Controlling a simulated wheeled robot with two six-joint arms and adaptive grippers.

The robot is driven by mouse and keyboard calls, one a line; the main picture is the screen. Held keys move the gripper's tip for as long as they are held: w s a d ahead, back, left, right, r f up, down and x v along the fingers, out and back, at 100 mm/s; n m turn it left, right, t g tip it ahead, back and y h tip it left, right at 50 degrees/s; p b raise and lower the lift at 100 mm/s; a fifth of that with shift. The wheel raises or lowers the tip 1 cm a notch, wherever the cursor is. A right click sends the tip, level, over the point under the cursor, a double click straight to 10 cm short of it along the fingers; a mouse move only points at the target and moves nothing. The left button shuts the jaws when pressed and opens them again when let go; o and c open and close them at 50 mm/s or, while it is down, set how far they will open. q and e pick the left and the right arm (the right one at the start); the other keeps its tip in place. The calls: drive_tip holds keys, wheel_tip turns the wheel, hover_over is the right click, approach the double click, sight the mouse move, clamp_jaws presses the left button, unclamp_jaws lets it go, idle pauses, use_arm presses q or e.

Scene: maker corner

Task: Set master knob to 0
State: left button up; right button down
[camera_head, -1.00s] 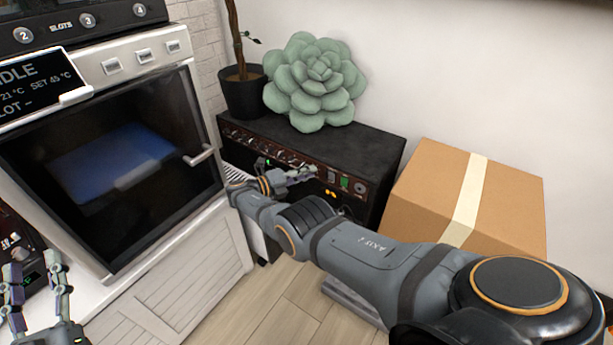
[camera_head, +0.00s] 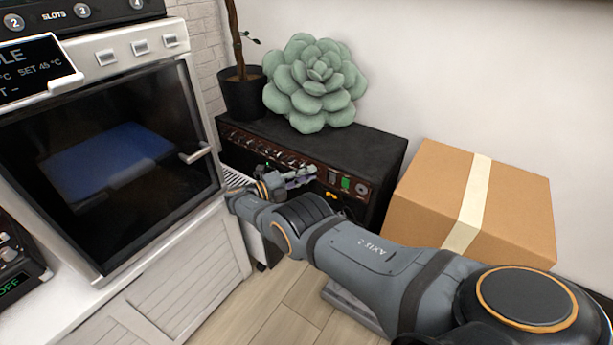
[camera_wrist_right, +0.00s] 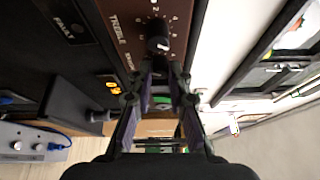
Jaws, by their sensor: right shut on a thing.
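The black amplifier (camera_head: 375,150) stands against the wall, with a row of knobs (camera_head: 265,148) along its brown front panel. My right gripper (camera_head: 300,178) is at the right part of that panel. My left gripper is not in view.
A green succulent (camera_head: 315,85) and a potted plant (camera_head: 242,92) are at the back of the amplifier. A cardboard box (camera_head: 425,185) stands to its right. An oven-like machine (camera_head: 110,160) with a door handle is on the left.

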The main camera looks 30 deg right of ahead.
idle(0.5)
drive_tip(key=c, duration=1.3)
unclamp_jaws()
